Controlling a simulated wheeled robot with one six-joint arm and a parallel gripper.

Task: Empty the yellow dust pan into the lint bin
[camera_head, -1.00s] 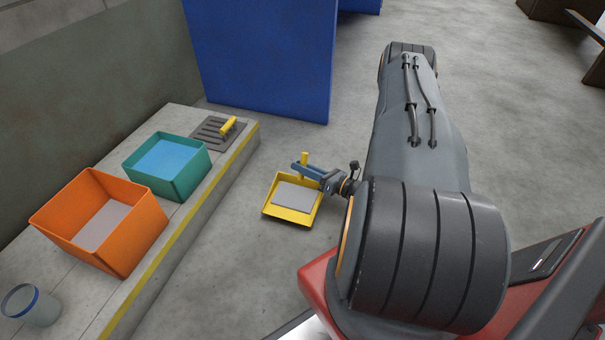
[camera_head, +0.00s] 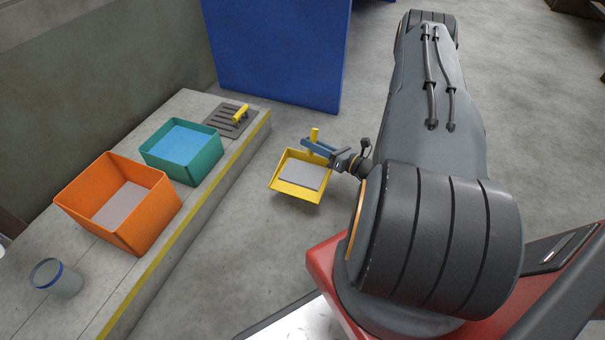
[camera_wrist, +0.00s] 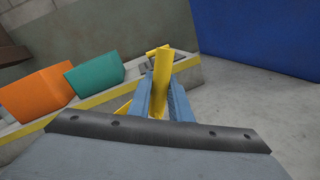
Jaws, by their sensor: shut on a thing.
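The yellow dust pan (camera_head: 284,188) is held off to the right of the ledge, with a flat grey piece of lint (camera_head: 302,176) lying in it. My gripper (camera_head: 312,146) is shut on the pan's upright yellow handle, which also shows between the blue fingers in the wrist view (camera_wrist: 162,68). The pan looks roughly level. On the ledge stand an orange bin (camera_head: 150,222) with a grey layer inside and a teal bin (camera_head: 196,168) with a blue layer inside. No label shows which is the lint bin. Most of the pan is hidden in the wrist view.
The concrete ledge (camera_head: 190,262) has a yellow-striped edge. A grey grate with a yellow handle (camera_head: 240,114) lies at its far end, and a blue-rimmed clear cup (camera_head: 57,279) stands at the near end. A blue panel (camera_head: 280,55) stands behind. Floor around the pan is clear.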

